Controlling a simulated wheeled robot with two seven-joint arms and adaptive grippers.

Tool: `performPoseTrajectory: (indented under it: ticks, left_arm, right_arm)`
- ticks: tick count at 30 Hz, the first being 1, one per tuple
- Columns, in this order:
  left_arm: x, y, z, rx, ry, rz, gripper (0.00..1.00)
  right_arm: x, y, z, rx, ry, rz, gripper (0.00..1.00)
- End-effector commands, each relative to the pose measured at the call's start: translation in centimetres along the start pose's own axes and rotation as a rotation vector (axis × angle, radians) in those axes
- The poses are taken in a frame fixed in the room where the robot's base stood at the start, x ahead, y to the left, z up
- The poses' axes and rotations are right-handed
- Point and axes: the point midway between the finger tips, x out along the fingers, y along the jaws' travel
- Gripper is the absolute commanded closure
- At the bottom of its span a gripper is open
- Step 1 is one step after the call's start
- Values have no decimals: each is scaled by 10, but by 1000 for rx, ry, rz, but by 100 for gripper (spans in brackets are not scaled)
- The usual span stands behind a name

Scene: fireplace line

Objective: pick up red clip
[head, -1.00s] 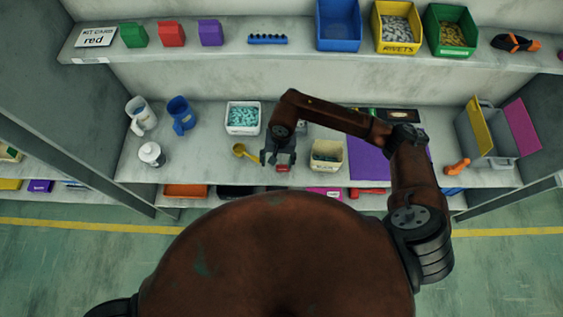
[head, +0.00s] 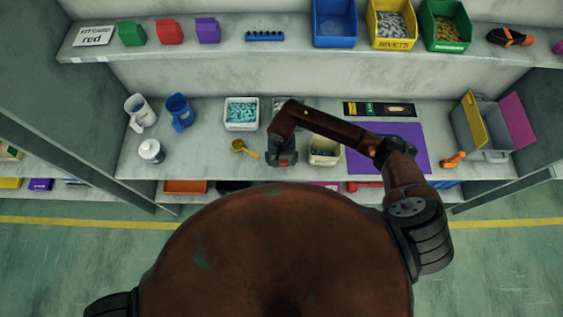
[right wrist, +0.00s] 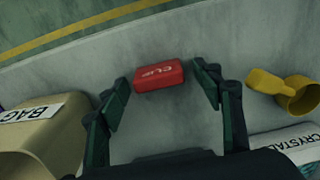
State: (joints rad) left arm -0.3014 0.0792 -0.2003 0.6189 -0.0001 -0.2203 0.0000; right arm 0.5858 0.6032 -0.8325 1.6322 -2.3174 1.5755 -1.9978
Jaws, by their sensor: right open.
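The red clip (right wrist: 159,76) is a small red block with white lettering, lying on the grey worktop. In the right wrist view it sits between and slightly beyond the two open fingertips of my right gripper (right wrist: 161,86), with a gap on each side. In the head view the right gripper (head: 281,161) is over the worktop, and a bit of the red clip (head: 284,163) shows at its jaws. My left gripper is not in view.
A yellow scoop (right wrist: 285,90) lies close on one side and a beige bag bin (right wrist: 40,140) on the other. A white crystal bin (head: 242,114) stands behind. A purple mat (head: 405,142) lies right. Jugs (head: 180,113) stand left.

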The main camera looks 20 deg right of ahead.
Motion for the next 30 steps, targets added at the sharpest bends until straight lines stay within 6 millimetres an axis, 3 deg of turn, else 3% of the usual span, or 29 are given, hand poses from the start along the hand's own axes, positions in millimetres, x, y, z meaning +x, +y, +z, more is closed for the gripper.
performPoseTrajectory:
  ticks: [15,25,30]
  left_arm:
    - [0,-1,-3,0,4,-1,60]
    - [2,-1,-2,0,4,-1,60]
    - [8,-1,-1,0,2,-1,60]
  right_arm:
    - [0,0,0,0,0,0,73]
    - [-4,0,-1,-1,1,-1,73]
    - [-21,0,-3,-2,7,-1,73]
